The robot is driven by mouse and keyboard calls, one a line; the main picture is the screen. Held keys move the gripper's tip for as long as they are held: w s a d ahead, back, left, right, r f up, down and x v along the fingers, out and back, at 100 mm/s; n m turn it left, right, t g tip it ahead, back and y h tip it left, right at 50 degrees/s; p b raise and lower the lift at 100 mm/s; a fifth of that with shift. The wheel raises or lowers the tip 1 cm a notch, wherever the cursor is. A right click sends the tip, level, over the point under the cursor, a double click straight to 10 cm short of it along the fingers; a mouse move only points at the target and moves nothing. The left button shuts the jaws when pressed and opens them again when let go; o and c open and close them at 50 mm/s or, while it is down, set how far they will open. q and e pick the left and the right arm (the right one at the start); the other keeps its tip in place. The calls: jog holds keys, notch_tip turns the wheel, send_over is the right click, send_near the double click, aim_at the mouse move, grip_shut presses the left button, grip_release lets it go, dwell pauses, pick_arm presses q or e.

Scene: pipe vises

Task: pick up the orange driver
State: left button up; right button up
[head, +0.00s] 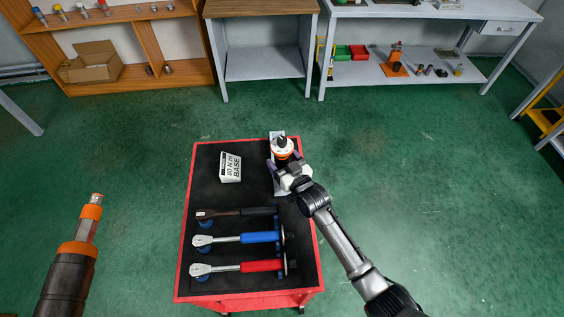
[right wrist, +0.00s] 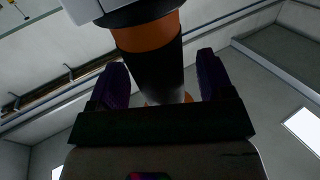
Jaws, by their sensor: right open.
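The orange driver (head: 283,151) stands upright at the far right corner of the cart, at a pale holder (head: 278,134). My right gripper (head: 284,168) is at the driver, reaching in from the near right. In the right wrist view the driver's orange and dark body (right wrist: 150,62) lies between the two purple fingers (right wrist: 162,80). The fingers are open, with a visible gap on each side. The driver's lower part is hidden by my gripper in the head view. My left gripper is not seen.
The red cart (head: 184,235) carries a white "BASE" box (head: 230,167) and wrenches with black (head: 240,212), blue (head: 258,237) and red (head: 262,266) handles. A dark and orange cylindrical thing (head: 75,250) rises at left. Shelves and benches stand behind; green floor is clear around the cart.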

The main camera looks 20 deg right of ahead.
jog(key=shift+w, duration=0.25)
jog(key=c, duration=1.2)
jog(key=shift+r, duration=0.15)
jog(key=shift+c, duration=0.4)
